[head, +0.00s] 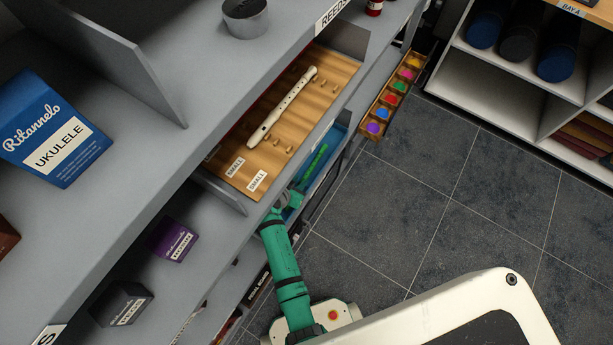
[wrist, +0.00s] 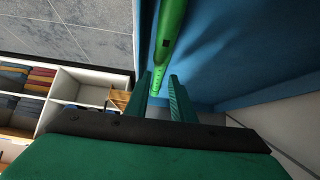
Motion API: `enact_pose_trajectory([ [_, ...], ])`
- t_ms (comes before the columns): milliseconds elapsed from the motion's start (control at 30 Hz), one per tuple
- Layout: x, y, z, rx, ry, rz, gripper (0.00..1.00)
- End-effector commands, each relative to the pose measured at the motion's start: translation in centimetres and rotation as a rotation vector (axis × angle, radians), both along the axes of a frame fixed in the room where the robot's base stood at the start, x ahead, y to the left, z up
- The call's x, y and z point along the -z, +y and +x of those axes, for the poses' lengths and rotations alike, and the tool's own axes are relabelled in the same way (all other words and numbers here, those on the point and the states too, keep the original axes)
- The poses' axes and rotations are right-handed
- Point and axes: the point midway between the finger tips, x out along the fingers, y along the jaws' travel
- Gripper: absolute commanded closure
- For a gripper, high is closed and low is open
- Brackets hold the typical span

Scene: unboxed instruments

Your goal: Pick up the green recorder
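The green recorder (head: 315,163) lies in a blue-lined drawer (head: 332,150) below the wooden one. In the wrist view the green recorder (wrist: 171,30) runs down from the top edge, over the blue lining. Its lower end shows between the lines of my two fingers. My gripper (wrist: 161,92) is open, with a gap between the fingers and nothing clearly gripped. In the head view my gripper (head: 291,194) is at the near end of the blue drawer, close to the recorder. Whether the fingers touch it cannot be told.
A cream recorder (head: 283,108) lies on pegs in the open wooden drawer (head: 232,151) just above. Grey shelving (head: 130,190) bears a blue ukulele box (head: 50,125). A tray of coloured items (head: 367,138) sticks out beyond. Dark tiled floor (head: 420,200) at right is clear.

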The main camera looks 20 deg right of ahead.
Motion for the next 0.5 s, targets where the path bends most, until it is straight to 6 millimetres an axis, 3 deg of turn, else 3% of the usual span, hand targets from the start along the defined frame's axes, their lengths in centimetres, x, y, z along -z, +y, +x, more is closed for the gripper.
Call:
enact_pose_trajectory([
  [500, 3.6, -2.9, 2.3, 0.001, -0.001, 0.0, 0.78],
])
